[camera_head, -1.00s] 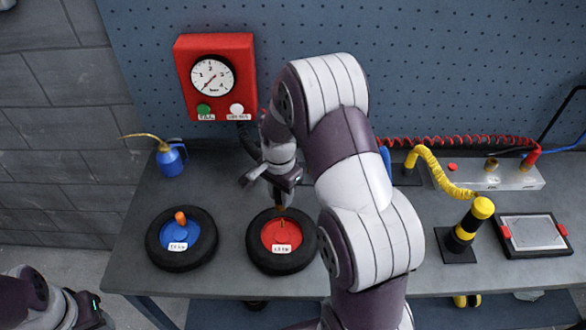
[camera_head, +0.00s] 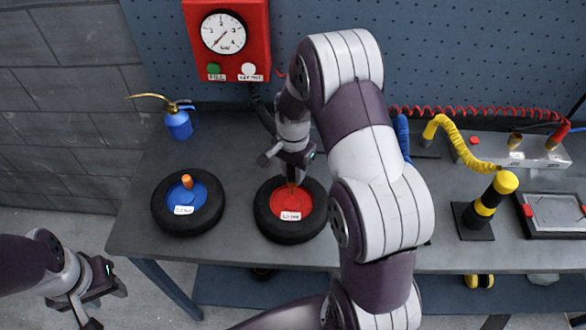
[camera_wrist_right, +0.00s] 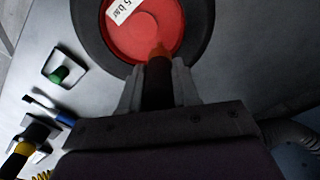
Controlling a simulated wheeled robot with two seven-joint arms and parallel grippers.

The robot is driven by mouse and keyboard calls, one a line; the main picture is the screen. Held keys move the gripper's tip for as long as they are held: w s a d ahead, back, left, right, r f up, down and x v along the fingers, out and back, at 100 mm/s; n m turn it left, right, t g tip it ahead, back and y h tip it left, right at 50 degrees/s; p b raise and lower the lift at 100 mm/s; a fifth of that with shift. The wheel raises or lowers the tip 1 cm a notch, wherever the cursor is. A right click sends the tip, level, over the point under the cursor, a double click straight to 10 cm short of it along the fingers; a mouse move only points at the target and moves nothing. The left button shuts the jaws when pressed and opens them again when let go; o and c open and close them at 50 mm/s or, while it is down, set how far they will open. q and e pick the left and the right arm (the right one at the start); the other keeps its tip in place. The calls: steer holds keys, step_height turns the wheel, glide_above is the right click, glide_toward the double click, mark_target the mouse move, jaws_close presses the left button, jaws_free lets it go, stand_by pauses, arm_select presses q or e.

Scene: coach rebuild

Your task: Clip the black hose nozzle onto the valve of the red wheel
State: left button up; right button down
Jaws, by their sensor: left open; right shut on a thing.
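The red wheel (camera_head: 312,205), a black tyre with a red hub, lies flat on the bench. An orange valve piece (camera_wrist_right: 158,50) stands on its hub in the right wrist view. My right gripper (camera_head: 291,172) is above the far part of this wheel, shut on the black hose nozzle (camera_wrist_right: 158,85). The nozzle's end lines up with the orange piece and appears to meet it; I cannot tell whether it is clipped on. The fingers hide part of the nozzle. My left gripper (camera_head: 108,304) is open and empty, off the bench at the lower left.
A blue wheel (camera_head: 205,214) with an orange-capped valve lies to the left. A blue oil can (camera_head: 179,124) and a red gauge box (camera_head: 228,62) are behind. A yellow-black post (camera_head: 482,212) and a framed tray (camera_head: 556,213) stand right. The bench's front left is clear.

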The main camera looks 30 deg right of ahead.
steer(key=shift+a+r, duration=0.1)
stand_by(0.3)
steer(key=shift+f+b, duration=0.85)
steer(key=shift+f, duration=0.7)
steer(key=c, duration=0.7)
jaws_free()
steer(key=shift+r, duration=0.1)
steer(key=shift+c, duration=0.2)
